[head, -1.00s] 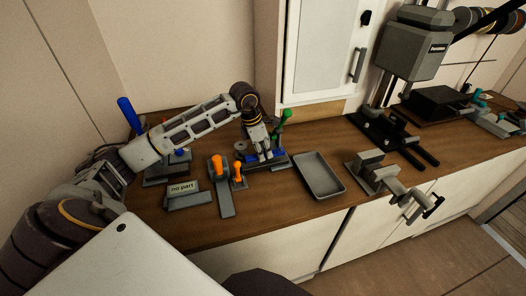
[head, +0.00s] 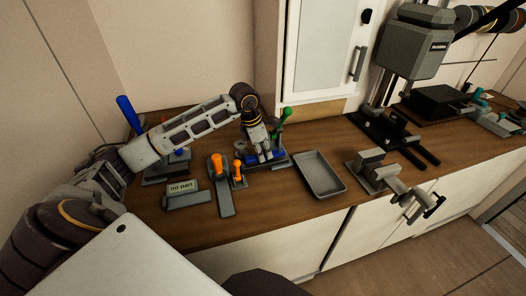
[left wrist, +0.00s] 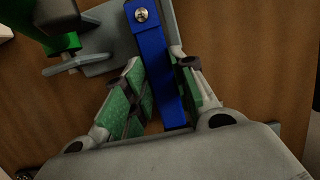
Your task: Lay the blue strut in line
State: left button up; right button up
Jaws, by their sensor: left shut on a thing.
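The blue strut (left wrist: 152,50) runs between the two green-padded fingers of my left gripper (left wrist: 160,75) in the left wrist view. The gripper is shut on it. A screw head shows at the strut's far end. In the head view my left gripper (head: 263,157) points down at the fixture with the green-handled clamp (head: 284,118). Blue (head: 279,153) shows beside its fingers there, low over the fixture. The gripper hides part of the fixture, and I cannot tell whether the strut touches it. My right gripper is not in view.
An orange-handled clamp (head: 217,168) and a "no part" sign (head: 181,187) stand left of the fixture. A grey tray (head: 320,183) lies to its right, then a grey vise (head: 371,166). A blue-handled clamp (head: 130,114) stands behind my left arm.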

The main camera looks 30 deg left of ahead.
pick_arm(q)
jog(key=shift+f+b, duration=0.45)
jog(key=shift+f, duration=0.1)
jog(key=shift+f, duration=0.25)
jog(key=o, duration=1)
jog(key=shift+c, duration=1)
jog(key=shift+r, duration=0.1)
